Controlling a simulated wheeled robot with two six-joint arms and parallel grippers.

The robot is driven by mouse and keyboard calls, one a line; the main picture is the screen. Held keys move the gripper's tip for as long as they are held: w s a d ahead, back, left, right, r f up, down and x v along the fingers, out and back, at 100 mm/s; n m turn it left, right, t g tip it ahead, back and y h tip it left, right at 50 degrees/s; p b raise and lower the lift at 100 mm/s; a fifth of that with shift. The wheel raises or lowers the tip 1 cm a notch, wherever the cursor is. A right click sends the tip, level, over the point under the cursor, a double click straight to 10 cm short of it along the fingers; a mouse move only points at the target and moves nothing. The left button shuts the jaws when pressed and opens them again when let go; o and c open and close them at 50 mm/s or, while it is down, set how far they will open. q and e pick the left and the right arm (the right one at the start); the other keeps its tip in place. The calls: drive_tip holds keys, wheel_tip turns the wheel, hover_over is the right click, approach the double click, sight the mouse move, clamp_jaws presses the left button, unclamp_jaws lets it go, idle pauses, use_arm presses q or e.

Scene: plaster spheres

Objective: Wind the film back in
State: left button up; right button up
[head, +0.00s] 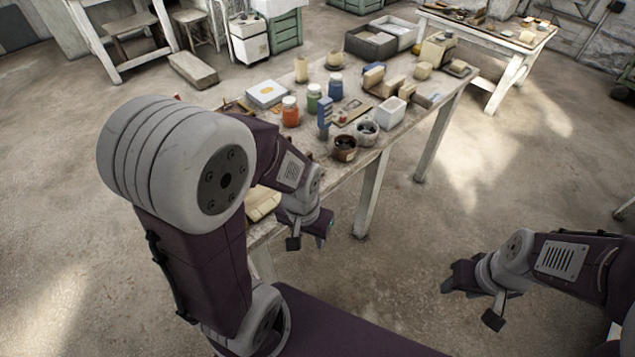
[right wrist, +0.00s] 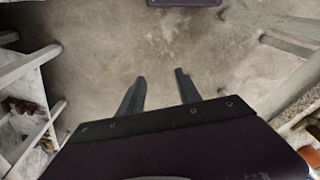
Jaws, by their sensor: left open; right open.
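I cannot make out a film or a reel in either view; any such thing on the worktable (head: 413,118) is too small to tell or hidden. My left gripper (head: 322,229) is open and empty, beside the table's near edge and partly hidden by its own wrist. My right gripper (head: 452,278) is open and empty over the floor, well to the right of the table. In the right wrist view its two dark fingers (right wrist: 159,74) stand apart with only bare floor between them.
The table bears an orange jar (head: 291,113), a green jar (head: 314,98), a blue jar (head: 336,87), an upright blue object (head: 325,116), a white box (head: 267,94), a brown pot (head: 344,149), a white container (head: 390,113) and several blocks. Another table (head: 515,40) stands behind.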

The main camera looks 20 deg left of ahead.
drive_tip(key=w+a+r+n+t+y+b, duration=0.2)
drive_tip(key=w+a+r+n+y, duration=0.15)
drive_tip(key=w+a, duration=0.55)
drive_tip(key=w+a+r+n+t+y+b, duration=0.2)
drive_tip(key=w+a+r+n, duration=0.2)
drive_tip(key=w+a, duration=0.55)
drive_tip(key=s+a+f+n+y+b, duration=0.1)
drive_tip(key=s+a, duration=0.1)
drive_tip(key=a, duration=0.4)
drive_tip(key=s+a+f+n+g, duration=0.1)
drive_tip(key=s+a, duration=0.1)
drive_tip(key=a, duration=0.3)
drive_tip(key=s+a+n+y+b, duration=0.1)
drive_tip(key=s+a, duration=0.2)
drive_tip(key=a, duration=0.3)
drive_tip(key=x, duration=0.8)
drive_tip(key=shift+w+d+f, duration=0.1)
drive_tip(key=shift+f, duration=0.25)
clamp_jaws()
